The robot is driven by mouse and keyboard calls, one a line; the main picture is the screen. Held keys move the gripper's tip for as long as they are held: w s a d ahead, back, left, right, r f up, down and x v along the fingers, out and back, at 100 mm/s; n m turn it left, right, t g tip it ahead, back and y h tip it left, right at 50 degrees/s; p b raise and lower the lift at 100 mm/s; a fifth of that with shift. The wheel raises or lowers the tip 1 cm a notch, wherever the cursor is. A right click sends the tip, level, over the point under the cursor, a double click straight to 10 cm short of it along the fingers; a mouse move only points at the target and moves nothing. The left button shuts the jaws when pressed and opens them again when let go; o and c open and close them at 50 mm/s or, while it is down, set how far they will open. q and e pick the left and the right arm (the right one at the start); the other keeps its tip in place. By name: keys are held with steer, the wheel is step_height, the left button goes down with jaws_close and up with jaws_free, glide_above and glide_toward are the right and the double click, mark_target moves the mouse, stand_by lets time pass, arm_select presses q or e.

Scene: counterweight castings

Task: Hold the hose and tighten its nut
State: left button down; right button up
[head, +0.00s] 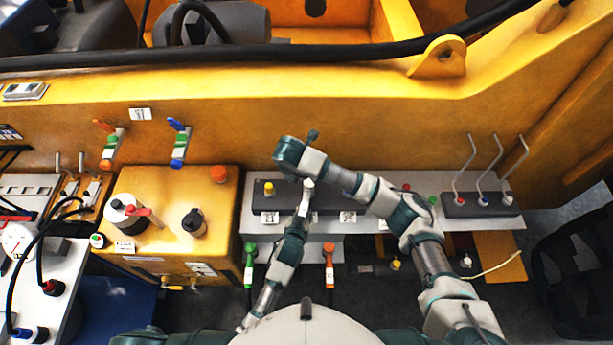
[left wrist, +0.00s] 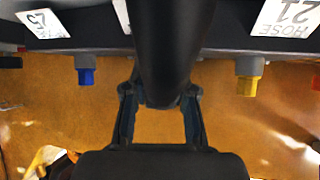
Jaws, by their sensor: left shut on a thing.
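In the left wrist view a thick dark hose (left wrist: 166,45) runs down from the top between the two fingers of my left gripper (left wrist: 158,98), which is shut on it. The hose's nut cannot be made out. My right wrist (head: 290,153) is just beyond the left gripper; its fingers cannot be made out.
The grey bench (head: 335,226) carries label plates and a dark block with bent rods (head: 480,204) at right. An orange tank (head: 160,240) with a black cap stands at left. Green (head: 249,262) and orange (head: 329,262) handled hoses hang in front. A yellow machine wall is behind.

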arm_select(q)
steer(key=shift+w+r, duration=0.1)
steer(key=shift+r, duration=0.15)
arm_select(e)
steer(key=shift+s+a+r, duration=0.1)
steer(key=shift+s+r, duration=0.05)
steer(key=shift+r, duration=0.25)
arm_select(q)
steer(key=c, duration=0.9)
jaws_free()
steer(key=shift+f, duration=0.1)
steer(key=shift+o, duration=0.2)
